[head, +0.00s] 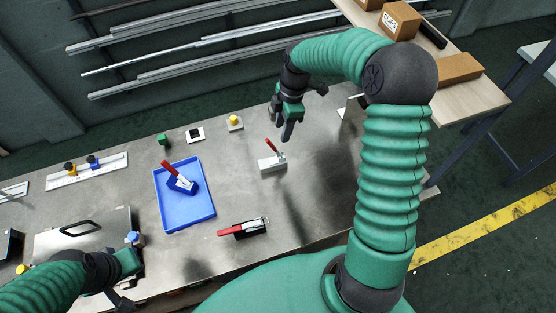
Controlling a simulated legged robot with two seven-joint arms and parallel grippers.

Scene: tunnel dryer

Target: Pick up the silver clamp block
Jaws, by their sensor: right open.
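The silver clamp block (272,164) stands on the metal table near the middle of the head view. Its red handle points up and to the left. My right gripper (285,130) is open and empty, pointing down, just above the block in the picture and apart from it. My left gripper (122,300) is low at the left, partly cut off by the picture edge, and its jaws cannot be made out.
A blue tray (205,217) holds a blue clamp block (181,184) with a red handle. A black clamp block (243,228) with a red handle lies nearer to me. A yellow button box (235,123) and a green cube (163,140) sit farther back. Metal rails (190,50) line the wall.

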